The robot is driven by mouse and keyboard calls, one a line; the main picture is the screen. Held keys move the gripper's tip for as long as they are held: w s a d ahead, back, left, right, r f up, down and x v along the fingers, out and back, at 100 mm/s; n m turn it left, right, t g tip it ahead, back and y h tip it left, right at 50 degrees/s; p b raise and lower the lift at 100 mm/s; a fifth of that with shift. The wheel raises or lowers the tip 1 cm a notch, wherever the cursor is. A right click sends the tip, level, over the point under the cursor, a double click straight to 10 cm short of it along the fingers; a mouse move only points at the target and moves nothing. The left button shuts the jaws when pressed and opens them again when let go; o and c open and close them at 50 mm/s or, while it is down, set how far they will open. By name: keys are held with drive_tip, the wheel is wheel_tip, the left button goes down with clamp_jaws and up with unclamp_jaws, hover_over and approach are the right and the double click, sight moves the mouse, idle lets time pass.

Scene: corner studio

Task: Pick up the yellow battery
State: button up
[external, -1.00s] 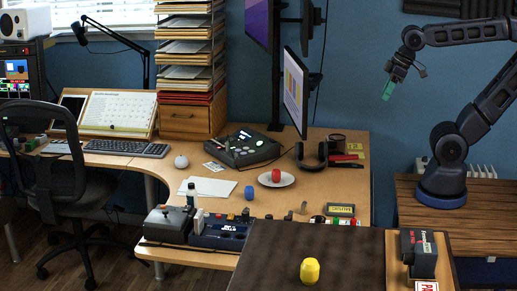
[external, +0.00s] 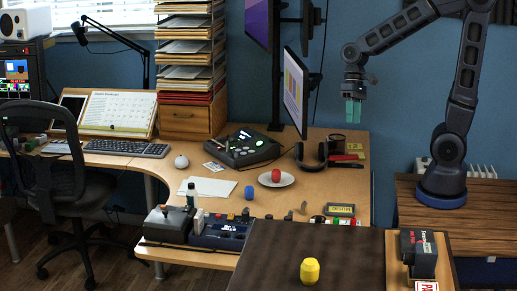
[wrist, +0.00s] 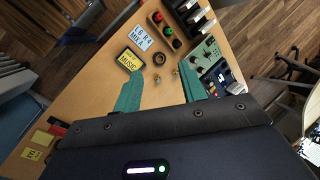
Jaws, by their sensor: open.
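A squat, rounded yellow object (external: 310,271) stands on the dark brown tabletop (external: 272,250) at the bottom of the external view. It is the likeliest yellow battery, but its shape does not make this certain. I do not make it out in the wrist view. My gripper (external: 353,112) hangs with its teal fingers down, high above the right end of the desk and well above the yellow object. In the wrist view the two teal fingers of my gripper (wrist: 159,72) are spread apart with nothing between them.
The wooden desk (external: 345,192) holds a red object on a white plate (external: 288,180), a blue object (external: 249,192), headphones (external: 311,156) and a framed sign (external: 341,210). A monitor (external: 295,92) stands left of my gripper. A black device (external: 419,252) stands right of the brown top.

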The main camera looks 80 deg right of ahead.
drive_tip(key=w+d+f+m+g+y, duration=0.1)
drive_tip(key=w+d+f+m+y, duration=0.15)
drive_tip(key=w+f+m, duration=0.35)
drive_tip(key=w+d+f+m+y, duration=0.1)
drive_tip(key=w+f+y, duration=0.25)
drive_tip(key=f, duration=0.55)
drive_tip(key=m+t+y, duration=0.3)
drive_tip(key=m+t, duration=0.1)
drive_tip(key=m, duration=0.4)
approach(303, 206)
drive_tip(key=shift+x, duration=5.2)
clamp_jaws()
